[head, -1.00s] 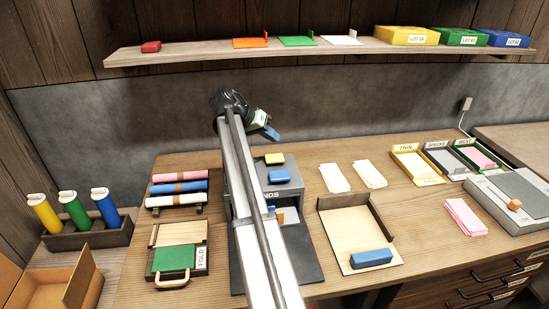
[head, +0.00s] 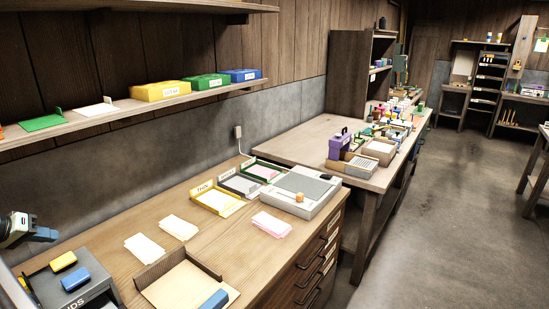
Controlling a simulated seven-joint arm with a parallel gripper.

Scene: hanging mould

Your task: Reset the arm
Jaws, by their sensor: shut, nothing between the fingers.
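My gripper (head: 44,235) shows at the left edge of the head view, above the dark grey box marked with letters ending in "NDS" (head: 72,290). Its fingers look shut and empty, with dark blue tips pointing right. It is apart from the yellow block (head: 63,261) and blue block (head: 75,279) on top of that box. Most of my arm is cut off by the left edge of the picture.
The shelf (head: 130,120) above carries yellow, green and blue boxes. A wooden tray (head: 170,290) with a blue block (head: 213,299), paper stacks, labelled trays and a grey device (head: 300,192) stand on the bench. A second bench (head: 330,150) is further right; open floor (head: 430,220) lies beyond.

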